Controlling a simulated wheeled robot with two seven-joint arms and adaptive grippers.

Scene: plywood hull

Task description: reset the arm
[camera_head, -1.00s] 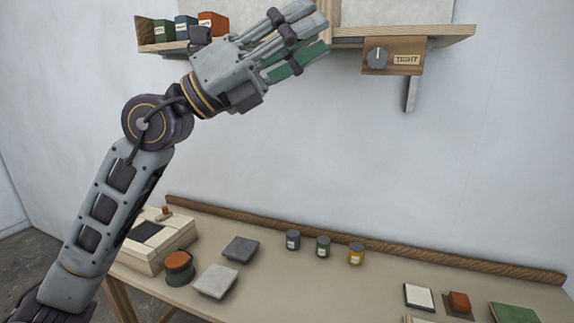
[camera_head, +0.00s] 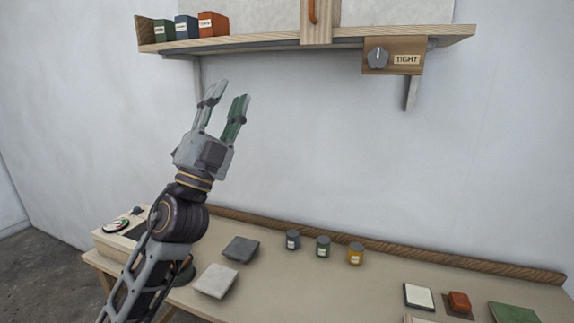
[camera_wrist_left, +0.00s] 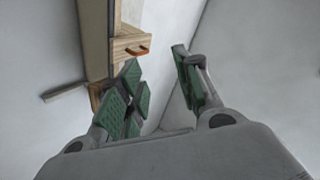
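My left gripper (camera_head: 224,108) is raised over the left part of the workbench, in front of the white wall and below the shelf. Its fingers point up and are spread apart with nothing between them. In the left wrist view its green-padded fingers (camera_wrist_left: 160,90) also stand apart and empty. My left arm comes in from the bottom left and hides part of the cream box at the bench's left end. My right gripper is in neither view.
The shelf (camera_head: 440,36) carries several small boxes and, below it, a knob (camera_head: 377,57) beside a label. The workbench (camera_head: 300,290) holds three small jars (camera_head: 323,246), a dark tile (camera_head: 241,249), a light tile (camera_head: 215,281) and a red block (camera_head: 459,302). The wall space right of my gripper is clear.

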